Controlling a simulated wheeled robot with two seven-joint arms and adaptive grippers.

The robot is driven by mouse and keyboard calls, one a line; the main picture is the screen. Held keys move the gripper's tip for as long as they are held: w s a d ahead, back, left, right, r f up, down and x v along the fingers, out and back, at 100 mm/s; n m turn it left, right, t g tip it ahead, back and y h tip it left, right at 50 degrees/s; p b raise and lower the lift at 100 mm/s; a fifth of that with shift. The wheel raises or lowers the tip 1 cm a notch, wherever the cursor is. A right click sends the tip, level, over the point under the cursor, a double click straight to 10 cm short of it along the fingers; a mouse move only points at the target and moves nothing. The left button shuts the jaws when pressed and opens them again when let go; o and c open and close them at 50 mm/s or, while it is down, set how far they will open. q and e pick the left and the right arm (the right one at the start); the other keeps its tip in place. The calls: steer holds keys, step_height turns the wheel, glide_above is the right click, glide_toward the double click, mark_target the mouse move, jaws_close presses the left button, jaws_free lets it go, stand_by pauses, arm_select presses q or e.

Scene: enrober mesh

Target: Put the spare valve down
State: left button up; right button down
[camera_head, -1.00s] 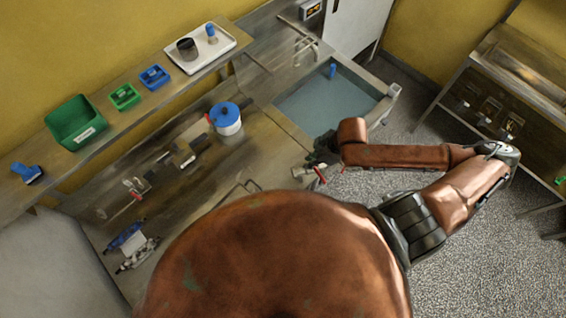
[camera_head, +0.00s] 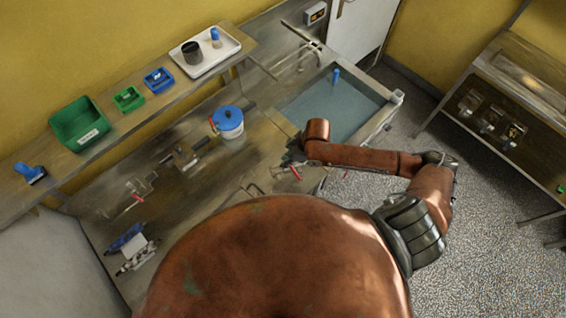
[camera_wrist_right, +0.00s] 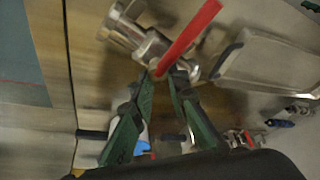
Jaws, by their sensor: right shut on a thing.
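The spare valve (camera_head: 280,173) is a silver fitting with a red lever. My right gripper (camera_head: 288,158) is shut on it, over the bench near the sink's front corner. In the right wrist view, the valve (camera_wrist_right: 150,44) sits at the tips of the green fingers of the gripper (camera_wrist_right: 163,76), its red lever slanting up to the right. I cannot tell whether it touches the bench. Another red-levered fitting (camera_head: 137,197) lies at the left of the bench (camera_head: 205,190). My left gripper is not in view.
A sink (camera_head: 330,110) with water lies behind the right arm. A blue-lidded white pot (camera_head: 228,122) stands left of it. A wire-like frame (camera_head: 248,194) lies left of the valve. A shelf (camera_head: 105,155) at the back holds bins and a white tray (camera_head: 205,52).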

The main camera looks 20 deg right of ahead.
mark_target(293, 165)
steer(key=shift+w+a+f, duration=0.25)
steer(key=shift+w+f, duration=0.1)
steer(key=shift+f, duration=0.1)
steer(key=shift+w+a+f, duration=0.2)
steer(key=shift+w+f, duration=0.15)
steer(key=shift+f, duration=1.7)
steer(key=shift+f, duration=0.15)
steer(key=c, duration=1.9)
jaws_free()
steer(key=v, duration=1.2)
steer(key=shift+b, duration=0.3)
